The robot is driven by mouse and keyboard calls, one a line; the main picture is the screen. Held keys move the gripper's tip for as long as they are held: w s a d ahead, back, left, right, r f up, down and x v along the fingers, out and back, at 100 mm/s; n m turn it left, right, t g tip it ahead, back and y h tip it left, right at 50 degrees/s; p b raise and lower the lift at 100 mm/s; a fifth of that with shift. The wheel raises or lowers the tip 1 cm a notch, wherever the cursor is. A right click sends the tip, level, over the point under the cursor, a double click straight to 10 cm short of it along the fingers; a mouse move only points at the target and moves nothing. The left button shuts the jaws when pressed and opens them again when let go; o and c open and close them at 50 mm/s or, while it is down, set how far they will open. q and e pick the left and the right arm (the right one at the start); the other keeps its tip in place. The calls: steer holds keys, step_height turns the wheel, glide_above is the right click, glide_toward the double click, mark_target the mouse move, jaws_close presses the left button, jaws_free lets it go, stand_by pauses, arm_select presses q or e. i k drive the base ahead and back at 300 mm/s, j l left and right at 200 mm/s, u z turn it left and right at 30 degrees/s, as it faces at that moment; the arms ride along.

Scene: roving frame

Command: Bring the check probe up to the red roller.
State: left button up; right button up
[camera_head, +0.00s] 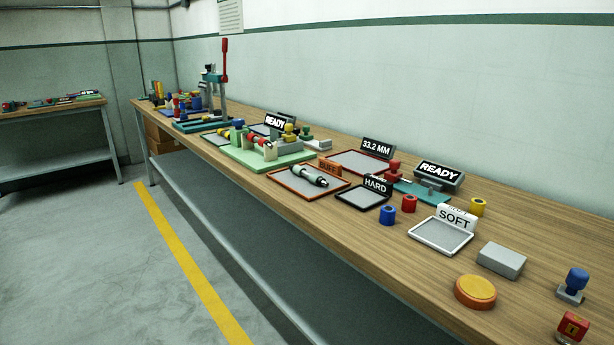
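I cannot tell for sure which thing is the check probe. A dark grey rod with pale green parts (311,177) lies in an orange-rimmed tray (286,185), apart from the red cylinder. A red-knobbed piece (393,171) stands at a teal base with a READY display (439,174). Neither of my grippers is in view.
The bench (535,250) runs from right front to far left. A yellow cylinder (477,206), a grey block (501,259), an orange disc (475,291) and a blue-knobbed piece (573,285) stand at right. The HARD tray (364,197) is empty. The floor beside the yellow line (190,262) is clear.

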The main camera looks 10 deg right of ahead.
mark_target(289, 137)
steer(key=i+j+z, duration=0.1)
steer(key=z, duration=0.3)
steer(key=i+j+z, duration=0.2)
steer(key=z, duration=0.2)
steer(key=i+j+z, duration=0.15)
steer(key=z, duration=0.3)
steer(key=j, duration=0.1)
